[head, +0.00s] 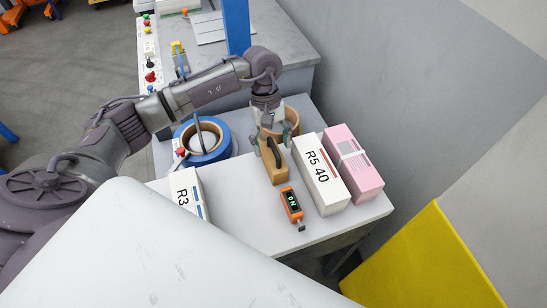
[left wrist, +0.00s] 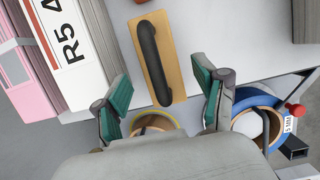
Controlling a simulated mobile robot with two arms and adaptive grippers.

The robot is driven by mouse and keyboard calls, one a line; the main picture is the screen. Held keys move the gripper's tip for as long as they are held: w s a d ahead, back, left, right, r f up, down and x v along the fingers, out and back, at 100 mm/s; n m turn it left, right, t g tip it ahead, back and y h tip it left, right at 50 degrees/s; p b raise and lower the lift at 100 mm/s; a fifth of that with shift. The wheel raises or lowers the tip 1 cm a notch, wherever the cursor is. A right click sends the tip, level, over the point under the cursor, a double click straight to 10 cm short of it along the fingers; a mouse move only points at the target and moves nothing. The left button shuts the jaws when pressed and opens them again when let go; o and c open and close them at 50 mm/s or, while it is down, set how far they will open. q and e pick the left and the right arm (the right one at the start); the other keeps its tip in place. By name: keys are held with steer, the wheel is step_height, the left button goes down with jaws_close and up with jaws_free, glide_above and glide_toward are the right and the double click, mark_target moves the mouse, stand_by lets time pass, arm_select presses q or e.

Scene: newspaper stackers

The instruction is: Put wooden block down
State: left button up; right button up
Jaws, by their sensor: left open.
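The wooden block (head: 275,174) is light brown with a black handle on top. It rests on the white table (head: 240,220), left of the white R5 40 box. In the left wrist view the block (left wrist: 178,75) lies ahead, with its near end between the green-padded fingers. My left gripper (head: 272,138) is open above the block's far end, with a gap at both sides of the block. My right gripper is not in view.
A white R5 40 box (head: 318,175) and a pink box (head: 352,163) stand to the right. An orange device (head: 291,205) lies in front. Blue tape (head: 222,151), a brown roll (head: 291,117) and the R3 box (head: 186,190) are close by. The front middle of the table is clear.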

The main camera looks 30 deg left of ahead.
arm_select(q)
steer(key=b+v, duration=0.1)
steer(key=v, duration=0.5)
steer(key=shift+w+a+r, duration=0.1)
steer(key=shift+r, duration=0.3)
steer(key=shift+f, duration=0.1)
